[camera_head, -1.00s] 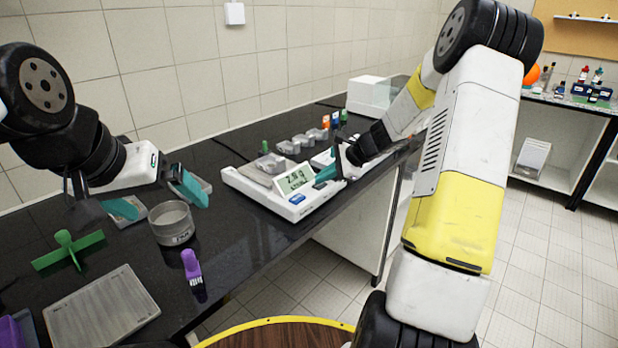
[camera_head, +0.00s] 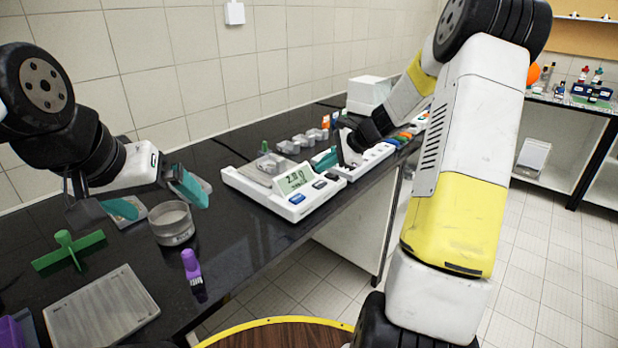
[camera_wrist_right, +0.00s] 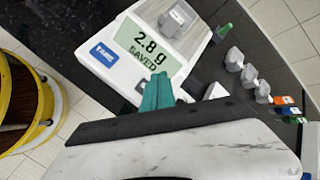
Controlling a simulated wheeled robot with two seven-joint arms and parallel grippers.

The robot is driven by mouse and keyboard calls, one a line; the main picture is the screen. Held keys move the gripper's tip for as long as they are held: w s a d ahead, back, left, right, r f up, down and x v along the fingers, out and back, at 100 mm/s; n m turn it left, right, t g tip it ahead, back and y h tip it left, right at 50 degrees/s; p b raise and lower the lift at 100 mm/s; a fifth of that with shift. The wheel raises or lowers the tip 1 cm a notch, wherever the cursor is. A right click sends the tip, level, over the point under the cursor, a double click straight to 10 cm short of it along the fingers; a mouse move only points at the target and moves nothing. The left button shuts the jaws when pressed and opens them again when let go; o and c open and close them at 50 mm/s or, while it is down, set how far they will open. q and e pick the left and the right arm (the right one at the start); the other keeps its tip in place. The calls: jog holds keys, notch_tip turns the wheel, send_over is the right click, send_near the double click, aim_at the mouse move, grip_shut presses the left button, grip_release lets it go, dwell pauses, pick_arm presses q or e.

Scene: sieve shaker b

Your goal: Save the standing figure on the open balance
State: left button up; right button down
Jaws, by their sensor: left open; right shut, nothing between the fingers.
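My left gripper (camera_head: 157,198) is open and empty over the bench at left.
A round metal pan (camera_head: 172,224) stands near my left gripper. A green cross-shaped piece (camera_head: 68,250), a purple-handled brush (camera_head: 192,265) and a grey plate (camera_head: 101,308) lie in front.

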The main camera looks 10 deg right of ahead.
aim_at(322, 184)
jog(key=shift+r, duration=1.35)
jog(key=shift+s+a+r, duration=0.15)
jog(key=shift+r, duration=0.1)
jog(key=s+a+r+n+h, duration=0.1)
jog(key=s+a+r+n, duration=0.3)
jog(key=s+r, duration=0.25)
jog(key=s+r+n+h, duration=0.2)
jog(key=s+n, duration=0.4)
jog(key=s, duration=0.7)
jog(key=s+a+r+n+h, duration=0.1)
jog(key=s+r+n, duration=0.1)
jog(key=s+n, duration=0.5)
jog(key=s, duration=0.5)
jog(key=shift+s+r+n+h, duration=0.25)
jog(key=shift+s+n+h, duration=0.05)
jog(key=shift+s+h, duration=0.1)
jog(key=shift+a, duration=0.15)
